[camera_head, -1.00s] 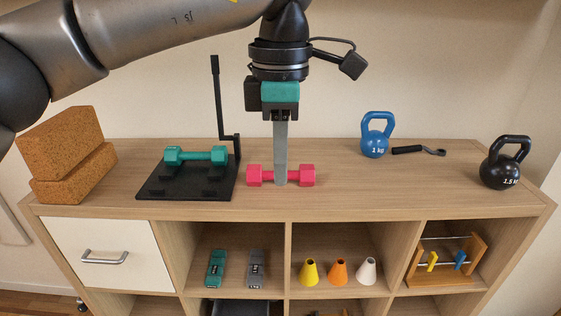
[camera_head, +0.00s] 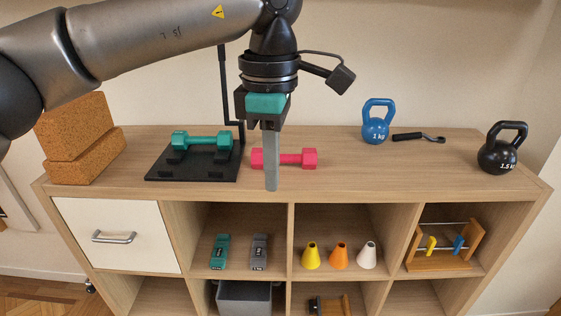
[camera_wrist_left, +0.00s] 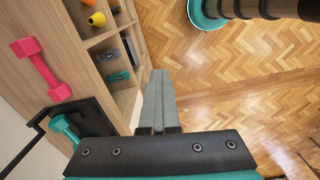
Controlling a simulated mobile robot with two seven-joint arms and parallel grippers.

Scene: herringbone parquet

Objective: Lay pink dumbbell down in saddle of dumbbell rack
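The pink dumbbell (camera_head: 297,158) lies on the cabinet top, right of the black dumbbell rack (camera_head: 158,177). It also shows in the left wrist view (camera_wrist_left: 45,70), well to the side of the fingers. My right gripper is out of view.
Cork blocks (camera_head: 80,140) stand at the left. A blue kettlebell (camera_head: 376,125), a black-handled tool (camera_head: 418,137) and a black kettlebell (camera_head: 503,152) stand or lie at the right. The rack's upright (camera_head: 226,95) rises behind.

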